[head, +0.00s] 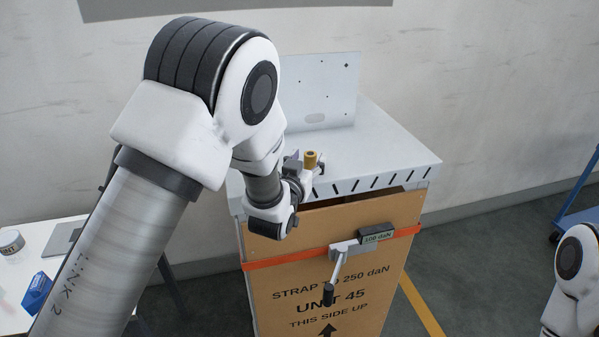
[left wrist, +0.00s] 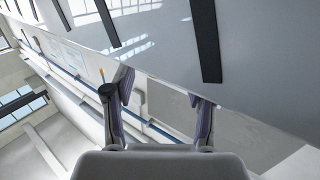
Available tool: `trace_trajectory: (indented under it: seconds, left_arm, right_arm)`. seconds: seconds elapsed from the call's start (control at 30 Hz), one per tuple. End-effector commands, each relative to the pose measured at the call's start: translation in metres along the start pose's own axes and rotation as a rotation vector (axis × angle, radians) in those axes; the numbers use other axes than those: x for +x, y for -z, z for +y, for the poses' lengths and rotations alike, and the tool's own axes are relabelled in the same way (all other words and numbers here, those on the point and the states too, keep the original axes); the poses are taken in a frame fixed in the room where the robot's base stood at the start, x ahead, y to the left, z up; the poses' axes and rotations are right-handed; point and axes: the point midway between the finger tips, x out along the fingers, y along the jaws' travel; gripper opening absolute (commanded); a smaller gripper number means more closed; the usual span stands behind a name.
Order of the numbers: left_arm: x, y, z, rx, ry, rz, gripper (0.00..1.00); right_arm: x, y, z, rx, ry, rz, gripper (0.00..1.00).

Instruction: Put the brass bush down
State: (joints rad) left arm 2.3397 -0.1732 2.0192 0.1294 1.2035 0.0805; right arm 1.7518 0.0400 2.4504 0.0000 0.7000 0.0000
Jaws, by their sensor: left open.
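The brass bush (head: 311,158) is a small yellow-brown ring with a dark bore, upright at the near left of the grey cabinet top (head: 385,160) in the head view. My left gripper (head: 306,170) is right at it, with dark fingertips to either side and the bush's lower part hidden. I cannot tell whether the fingers touch it or what it rests on. In the left wrist view my left gripper (left wrist: 160,100) is open, with its two fingers wide apart and no bush clearly visible between them. My right gripper is out of view.
A plate with small holes (head: 318,90) stands upright at the back of the cabinet top. The cardboard front (head: 330,285) carries an orange strap (head: 290,260) and a tensioner with a display (head: 375,235). The top's right side is clear. A white table (head: 15,315) stands at left.

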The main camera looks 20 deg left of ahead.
Motion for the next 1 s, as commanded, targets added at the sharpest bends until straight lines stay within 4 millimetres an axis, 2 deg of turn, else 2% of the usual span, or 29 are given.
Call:
trace_trajectory:
  seconds: [0.03, 0.2, 0.4, 0.53, 0.67, 0.73, 0.77, 0.87, 0.97, 1.0]
  left_arm:
    - [-0.01, -0.006, 0.0, 0.003, 0.0, -0.002, 0.56]
    - [-0.055, -0.007, 0.0, 0.003, 0.001, -0.001, 0.56]
    - [-0.098, -0.004, 0.0, 0.002, 0.0, 0.0, 0.56]
    - [-0.11, -0.003, 0.0, 0.001, 0.001, -0.001, 0.56]
    - [-0.111, -0.002, 0.0, 0.0, 0.001, -0.001, 0.56]
    - [-0.111, -0.008, -0.001, -0.001, 0.003, -0.017, 0.56]
    - [-0.111, -0.015, -0.003, -0.002, 0.005, -0.036, 0.56]
    - [-0.115, -0.067, -0.01, -0.006, 0.019, -0.175, 0.56]
    - [-0.136, -0.155, -0.023, -0.01, 0.039, -0.422, 0.56]
    - [-0.154, -0.199, -0.028, -0.01, 0.045, -0.55, 0.56]
  right_arm:
    - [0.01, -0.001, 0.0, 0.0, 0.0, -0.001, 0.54]
    - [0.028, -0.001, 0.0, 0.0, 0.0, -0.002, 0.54]
    - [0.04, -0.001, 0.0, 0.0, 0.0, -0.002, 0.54]
    - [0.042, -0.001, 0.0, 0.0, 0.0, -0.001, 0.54]
    - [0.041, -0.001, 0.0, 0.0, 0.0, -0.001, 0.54]
    - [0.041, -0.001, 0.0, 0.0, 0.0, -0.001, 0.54]
    - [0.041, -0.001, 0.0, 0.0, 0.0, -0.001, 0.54]
    - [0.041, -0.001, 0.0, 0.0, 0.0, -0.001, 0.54]
    - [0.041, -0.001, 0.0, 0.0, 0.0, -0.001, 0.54]
    - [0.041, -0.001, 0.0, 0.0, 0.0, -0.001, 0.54]
